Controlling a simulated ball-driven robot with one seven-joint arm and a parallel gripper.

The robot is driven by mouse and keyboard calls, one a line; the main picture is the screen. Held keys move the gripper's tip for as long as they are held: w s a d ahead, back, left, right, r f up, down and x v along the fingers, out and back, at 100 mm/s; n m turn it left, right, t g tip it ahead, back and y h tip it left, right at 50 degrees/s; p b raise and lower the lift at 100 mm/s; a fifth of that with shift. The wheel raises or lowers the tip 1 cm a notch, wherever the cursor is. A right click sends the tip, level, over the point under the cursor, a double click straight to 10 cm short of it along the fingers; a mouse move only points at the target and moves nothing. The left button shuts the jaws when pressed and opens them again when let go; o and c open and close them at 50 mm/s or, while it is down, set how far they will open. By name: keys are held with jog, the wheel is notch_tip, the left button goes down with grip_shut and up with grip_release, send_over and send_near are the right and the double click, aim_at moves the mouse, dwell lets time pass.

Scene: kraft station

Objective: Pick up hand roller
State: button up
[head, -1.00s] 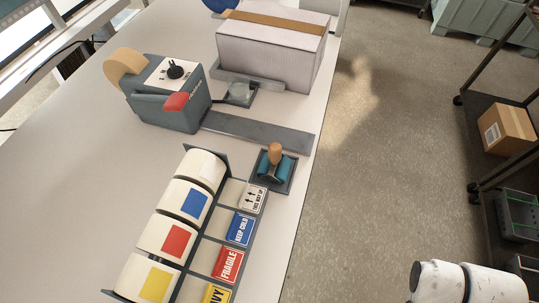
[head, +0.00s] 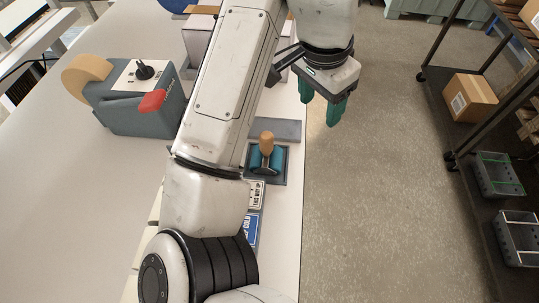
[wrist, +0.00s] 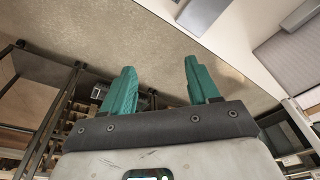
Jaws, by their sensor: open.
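The hand roller (head: 266,152) stands upright on a dark square tray (head: 281,177) near the table's right edge in the head view. It has a wooden knob handle and a teal roller body. My gripper (head: 337,110) is open and empty, with teal fingers, out past the table's right edge, beyond and to the right of the roller. The wrist view shows both fingers (wrist: 160,82) spread apart with nothing between them. The hand roller cannot be made out in the wrist view.
My arm crosses the table just left of the roller and hides most of the label dispenser. A tape dispenser (head: 135,98) stands at the left. A grey strip (head: 275,129) lies behind the roller. A dark shelf rack (head: 460,120) with boxes stands at the right; the floor between is clear.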

jog(key=g+y, duration=0.1)
send_near(266, 135)
jog(key=shift+d+f, duration=0.1)
jog(key=shift+d, duration=0.15)
jog(key=shift+s+a+f, duration=0.1)
jog(key=shift+f, duration=0.2)
notch_tip(266, 135, down, 4)
jog(key=shift+f+b, duration=0.2)
jog(key=shift+b, duration=0.15)
jog(key=shift+w+f+p, duration=0.2)
jog(key=shift+f+p, duration=0.25)
jog(key=shift+f, duration=2.3)
grip_shut()
